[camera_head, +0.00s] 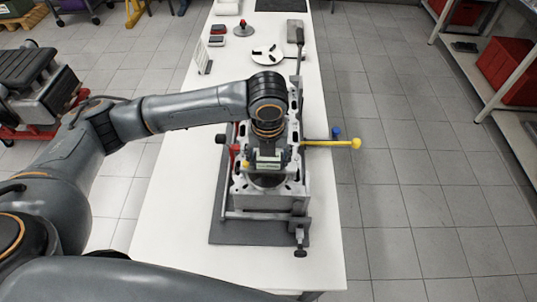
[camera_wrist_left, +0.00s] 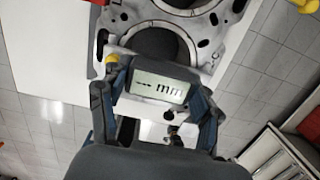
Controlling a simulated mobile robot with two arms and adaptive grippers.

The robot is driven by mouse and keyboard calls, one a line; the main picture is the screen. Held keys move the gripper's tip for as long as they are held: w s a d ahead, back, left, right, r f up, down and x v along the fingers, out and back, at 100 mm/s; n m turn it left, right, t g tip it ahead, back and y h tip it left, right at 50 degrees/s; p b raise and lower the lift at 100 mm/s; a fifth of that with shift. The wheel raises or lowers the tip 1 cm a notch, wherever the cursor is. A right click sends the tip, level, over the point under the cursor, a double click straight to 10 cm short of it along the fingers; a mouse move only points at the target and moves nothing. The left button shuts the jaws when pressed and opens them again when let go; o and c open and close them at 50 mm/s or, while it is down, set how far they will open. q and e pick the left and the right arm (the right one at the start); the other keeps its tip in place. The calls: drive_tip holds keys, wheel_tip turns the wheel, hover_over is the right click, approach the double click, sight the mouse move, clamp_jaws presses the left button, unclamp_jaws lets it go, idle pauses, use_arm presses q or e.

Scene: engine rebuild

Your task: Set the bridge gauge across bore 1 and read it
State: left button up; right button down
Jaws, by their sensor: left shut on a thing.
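My left gripper (camera_head: 267,160) is above the near half of the grey engine block (camera_head: 268,201). No clear number is legible. The gauge sits at the edge of a round dark bore (camera_wrist_left: 157,45) in the block's top face. Another bore (camera_wrist_left: 186,5) shows beyond it. I cannot tell which is bore 1, nor whether the gauge touches the deck. My right gripper is not in view.
The block stands on a dark mat (camera_head: 228,236) on a long white table (camera_head: 173,213). A yellow-knobbed rod (camera_head: 335,144) sticks out over the right side. A white disc-like part (camera_head: 268,54) and small tools lie at the back. The table's left side is clear.

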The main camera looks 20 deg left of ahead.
sight(268, 161)
use_arm(q)
drive_tip(key=o, duration=1.6)
drive_tip(key=r, duration=0.4)
drive_tip(key=s+r, duration=0.1)
drive_tip(key=r, duration=0.7)
drive_tip(key=shift+s+d, duration=0.2)
drive_tip(key=shift+s, duration=0.05)
